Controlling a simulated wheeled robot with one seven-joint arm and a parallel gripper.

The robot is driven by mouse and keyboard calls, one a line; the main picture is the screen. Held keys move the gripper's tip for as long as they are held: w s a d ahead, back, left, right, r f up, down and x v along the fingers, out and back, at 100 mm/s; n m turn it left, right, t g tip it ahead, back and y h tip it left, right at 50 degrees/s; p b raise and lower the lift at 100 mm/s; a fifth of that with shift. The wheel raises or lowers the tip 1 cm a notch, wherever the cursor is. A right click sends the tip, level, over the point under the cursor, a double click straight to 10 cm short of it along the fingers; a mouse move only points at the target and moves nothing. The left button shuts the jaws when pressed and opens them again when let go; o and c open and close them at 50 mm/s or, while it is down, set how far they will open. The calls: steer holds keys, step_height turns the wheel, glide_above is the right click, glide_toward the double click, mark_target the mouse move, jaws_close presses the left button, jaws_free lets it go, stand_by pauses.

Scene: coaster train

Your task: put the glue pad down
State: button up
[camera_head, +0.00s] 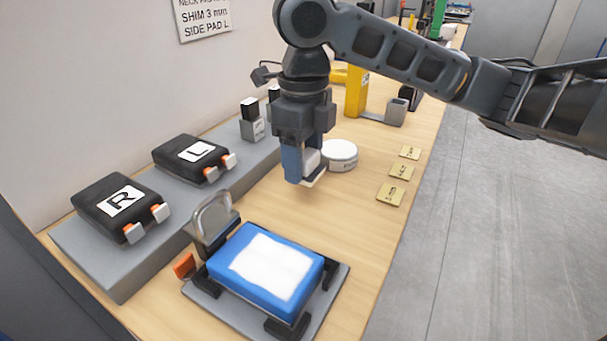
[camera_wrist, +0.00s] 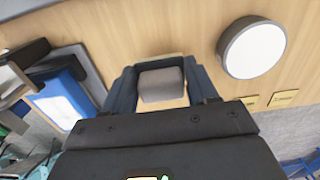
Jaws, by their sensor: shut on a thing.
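My gripper (camera_head: 304,172) points down over the wooden table, its two blue-grey fingers closed on the glue pad. The glue pad (camera_head: 312,161) is a small pale grey block with a whitish underside, partly hidden by the near finger. In the wrist view the glue pad (camera_wrist: 161,84) sits between both fingertips of my gripper (camera_wrist: 161,90). Whether its underside touches the table is hard to tell. A white round tin (camera_head: 340,155) stands just right of the gripper; it also shows in the wrist view (camera_wrist: 252,48).
A blue block (camera_head: 234,247) with a white patch on top sits in a clamp fixture (camera_head: 200,297) in front. Black pads marked R (camera_head: 90,190) and L (camera_head: 175,150) lie on a grey ledge (camera_head: 95,255). Yellow tags (camera_head: 390,194) lie along the right edge. Bare table separates gripper and fixture.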

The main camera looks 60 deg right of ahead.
steer(key=shift+f, duration=2)
steer(key=shift+f+b, duration=0.15)
steer(key=shift+b, duration=0.15)
steer(key=o, duration=0.9)
step_height(320, 180, up, 12)
steer(key=shift+r+p, duration=0.2)
steer(key=shift+p, duration=0.55)
